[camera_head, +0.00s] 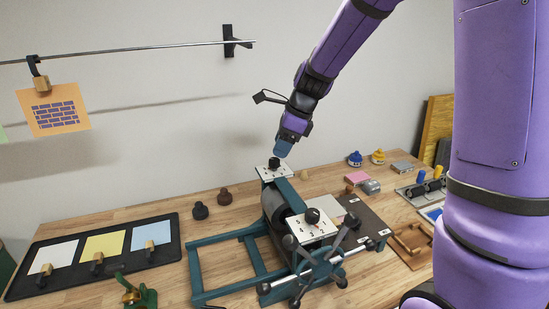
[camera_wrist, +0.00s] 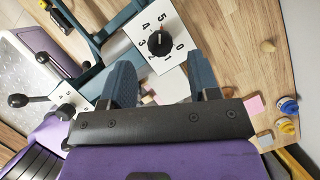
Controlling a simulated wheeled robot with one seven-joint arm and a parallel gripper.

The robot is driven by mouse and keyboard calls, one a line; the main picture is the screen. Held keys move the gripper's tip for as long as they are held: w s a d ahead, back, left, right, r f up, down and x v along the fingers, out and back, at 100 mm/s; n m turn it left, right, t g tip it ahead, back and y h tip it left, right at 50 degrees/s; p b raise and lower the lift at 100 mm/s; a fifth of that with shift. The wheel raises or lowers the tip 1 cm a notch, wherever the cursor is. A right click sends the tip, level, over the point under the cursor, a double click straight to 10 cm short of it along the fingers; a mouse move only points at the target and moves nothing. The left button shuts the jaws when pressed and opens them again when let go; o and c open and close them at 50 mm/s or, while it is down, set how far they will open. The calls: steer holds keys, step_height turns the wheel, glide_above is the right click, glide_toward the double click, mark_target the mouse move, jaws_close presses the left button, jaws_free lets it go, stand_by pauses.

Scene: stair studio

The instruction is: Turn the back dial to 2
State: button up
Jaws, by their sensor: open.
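The back dial (camera_head: 274,162) is a black knob on a white plate (camera_head: 262,171) at the back end of the teal press-like machine. In the wrist view the same knob (camera_wrist: 160,43) shows with the numbers 0 to 5 around it; a pale mark on it seems to point toward the 5 side, but it is too small to be sure. My gripper (camera_head: 282,150) is just above the back dial in the head view. In the wrist view my gripper (camera_wrist: 160,64) has its two fingers apart, with nothing between them, and the dial lies beyond the fingertips.
A front dial (camera_head: 312,215) on another numbered plate stands nearer, beside the machine's spoked handwheel (camera_head: 303,272). A black tray (camera_head: 20,285) with coloured cards is at left. Blue and yellow items (camera_head: 355,159) stand back right.

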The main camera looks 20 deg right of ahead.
mark_target(275, 159)
steer(key=shift+x, duration=2.3)
steer(key=c, duration=0.9)
